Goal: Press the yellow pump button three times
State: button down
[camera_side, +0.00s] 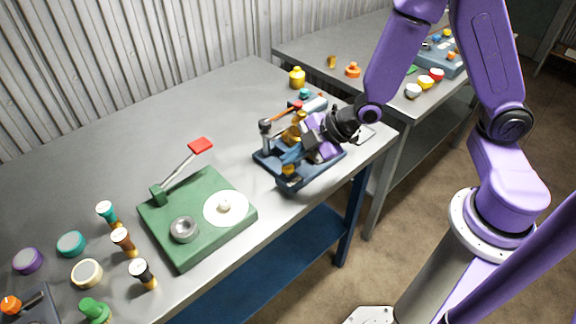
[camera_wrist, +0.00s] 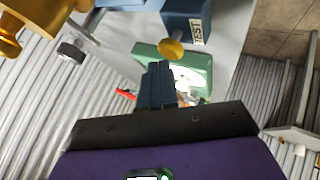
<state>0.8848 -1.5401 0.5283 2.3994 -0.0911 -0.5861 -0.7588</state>
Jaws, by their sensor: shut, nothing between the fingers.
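The yellow button (camera_wrist: 172,48) is a round yellow cap on the side of a dark blue box with a TEST label (camera_wrist: 196,31) in the wrist view. In the side view a small yellow cap (camera_side: 288,169) shows at the front of the blue-based rig (camera_side: 318,170). My gripper (camera_wrist: 157,68) is shut and empty; its dark fingertips lie just below and left of the button in the wrist picture. I see a small gap in the picture but cannot tell the depth between them. In the side view my gripper (camera_side: 307,148) is over the rig, its fingertips partly hidden.
A brass valve body (camera_wrist: 35,22) is close at the wrist view's upper left. A red-tipped lever (camera_side: 285,112) rises from the rig. A green board with a red-ended lever (camera_side: 205,222) stands to the left. Several stampers and round pads lie at the lower left.

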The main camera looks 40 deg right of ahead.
aim_at(292, 168)
jog(key=shift+f, duration=0.8)
dwell(0.9)
jog(key=shift+r, duration=1.25)
jog(key=shift+r, duration=2.5)
jog(key=s+d+r+m+g+h, duration=0.1)
jog(key=s+d+g+h, duration=0.1)
jog(key=s, duration=0.5)
jog(key=s+d+r+m+g+h, duration=0.2)
jog(key=s+d, duration=0.2)
jog(key=s, duration=0.4)
jog(key=s+d+r+m+g+h, duration=0.1)
jog(key=s+d+r+g, duration=0.1)
jog(key=s, duration=0.5)
jog(key=shift+s+d+m+g+h, duration=0.3)
jog(key=shift+s+d+m+h, duration=0.1)
jog(key=shift+d, duration=0.1)
